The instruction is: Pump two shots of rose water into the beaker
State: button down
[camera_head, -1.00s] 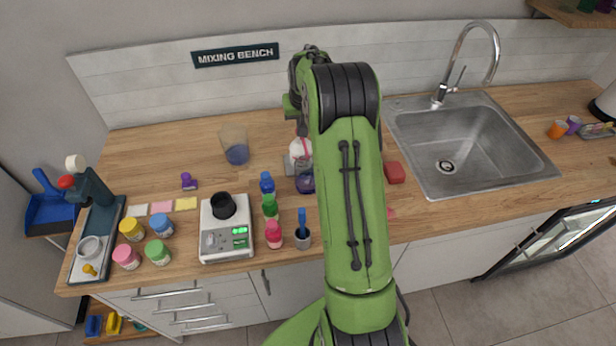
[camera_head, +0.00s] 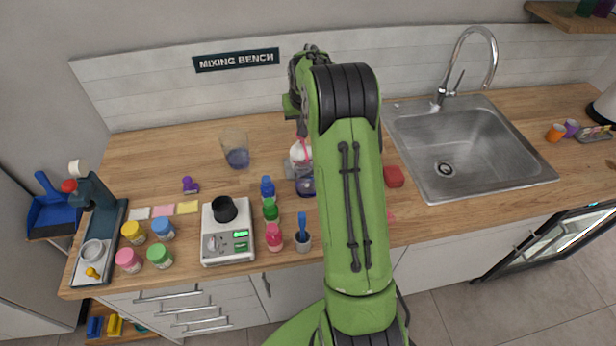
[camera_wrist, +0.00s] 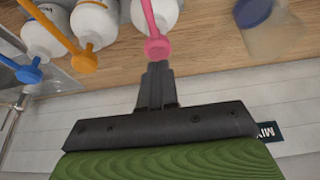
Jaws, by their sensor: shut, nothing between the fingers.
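My gripper (camera_wrist: 157,72) is shut and empty in the wrist view. Its fingertips are at the pink pump head (camera_wrist: 158,48) of a white bottle (camera_wrist: 163,12); I cannot tell whether they touch it. In the head view, my arm hides most of the gripper, and part of the white bottle (camera_head: 297,153) shows beside the arm. The clear beaker (camera_head: 235,150), with blue at its bottom, stands on the counter to the left of that bottle. It also shows in the wrist view (camera_wrist: 283,35). No bottle label is readable as rose water.
In the wrist view, white bottles with an orange pump (camera_wrist: 84,62) and a blue pump (camera_wrist: 30,73) stand left of the pink one. A scale (camera_head: 228,245) with a black cup and small coloured bottles stand in front. The sink (camera_head: 470,150) is at right.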

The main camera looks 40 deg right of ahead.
dwell(0.4)
notch_tip(320, 180, up, 6)
jog(key=p, duration=0.4)
jog(key=shift+p, duration=0.3)
